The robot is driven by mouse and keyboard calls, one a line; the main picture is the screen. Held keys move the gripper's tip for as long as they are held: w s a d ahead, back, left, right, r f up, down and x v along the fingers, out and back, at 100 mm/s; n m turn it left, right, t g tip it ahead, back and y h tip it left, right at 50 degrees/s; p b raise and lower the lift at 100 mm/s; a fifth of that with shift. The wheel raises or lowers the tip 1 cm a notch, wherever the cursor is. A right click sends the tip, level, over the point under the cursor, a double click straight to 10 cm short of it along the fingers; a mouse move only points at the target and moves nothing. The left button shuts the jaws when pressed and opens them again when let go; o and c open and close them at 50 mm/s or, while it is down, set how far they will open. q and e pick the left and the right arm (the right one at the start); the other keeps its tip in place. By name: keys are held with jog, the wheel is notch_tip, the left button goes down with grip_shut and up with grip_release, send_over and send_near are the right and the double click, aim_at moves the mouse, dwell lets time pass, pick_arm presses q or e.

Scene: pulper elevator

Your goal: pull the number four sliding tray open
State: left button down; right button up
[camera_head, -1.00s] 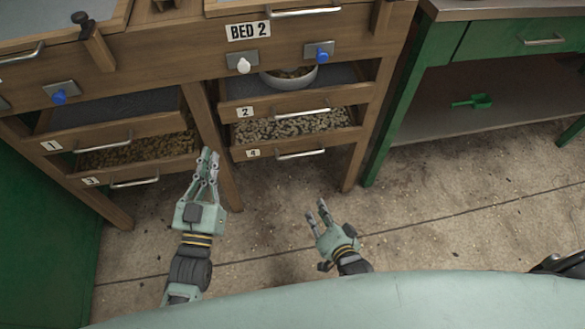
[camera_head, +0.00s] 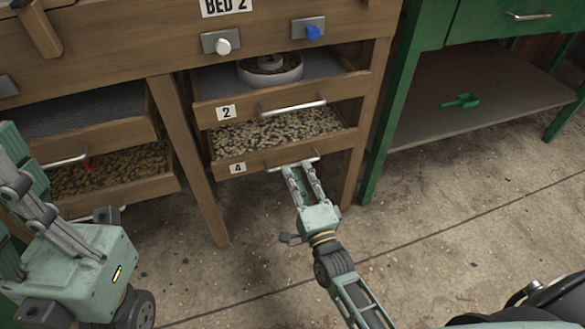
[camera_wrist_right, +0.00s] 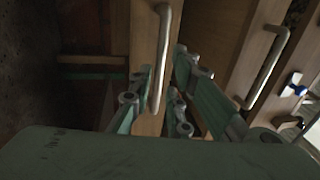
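The number four tray (camera_head: 262,161) is the lower wooden tray under BED 2, marked with a "4" label and holding pale beans. Its front sits roughly below that of tray 2. Its metal bar handle (camera_head: 280,166) is partly covered by my right fingers. My right gripper (camera_head: 303,166) is open at the right part of this handle. In the right wrist view, a bar handle (camera_wrist_right: 160,62) on a wooden front stands between the spread fingers, with a gap visible beside it. My left gripper (camera_head: 30,190) is at the lower left, cut by the frame edge, away from tray 4; its opening is unclear.
Tray 2 (camera_head: 237,112) with its own handle (camera_head: 293,107) is just above, holding a bowl (camera_head: 270,72). A wooden leg (camera_head: 188,160) stands left of tray 4. A green bench (camera_head: 380,150) with a scoop (camera_head: 461,101) is at right. The floor in front is clear.

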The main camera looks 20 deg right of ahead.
aim_at(293, 165)
jog(key=shift+w+a+r+b, duration=0.1)
jog(key=shift+w+r+b, duration=0.15)
jog(key=shift+w, duration=0.7)
jog(key=shift+w+r+b, duration=0.1)
jog(key=shift+w+b, duration=0.1)
jog(key=shift+w, duration=0.7)
grip_shut()
